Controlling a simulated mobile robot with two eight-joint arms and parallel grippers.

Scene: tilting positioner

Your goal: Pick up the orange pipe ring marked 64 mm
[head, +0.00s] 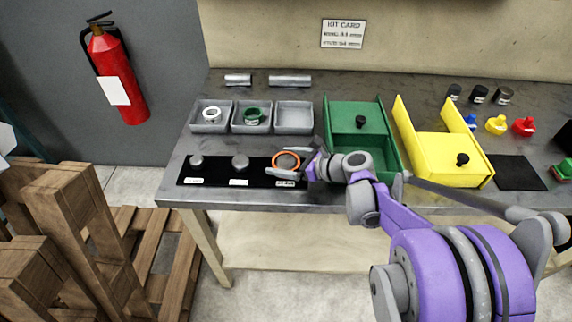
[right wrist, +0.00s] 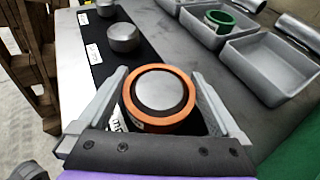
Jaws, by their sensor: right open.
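The orange pipe ring (head: 287,160) sits around a grey metal knob at the right end of a black strip on the table. In the right wrist view the orange ring (right wrist: 159,97) shows close up, with the silver knob top (right wrist: 159,89) inside it. My right gripper (head: 285,167) is open, and its fingers (right wrist: 160,98) stand on either side of the ring. I cannot tell whether they touch it. My left gripper is not in view.
Two more bare knobs (head: 240,161) stand left on the black strip (head: 218,172). Behind are grey bins holding a white ring (head: 211,114) and a green ring (head: 253,115); the third bin (head: 294,117) is empty. A green box (head: 361,168) and yellow box (head: 447,173) stand to the right.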

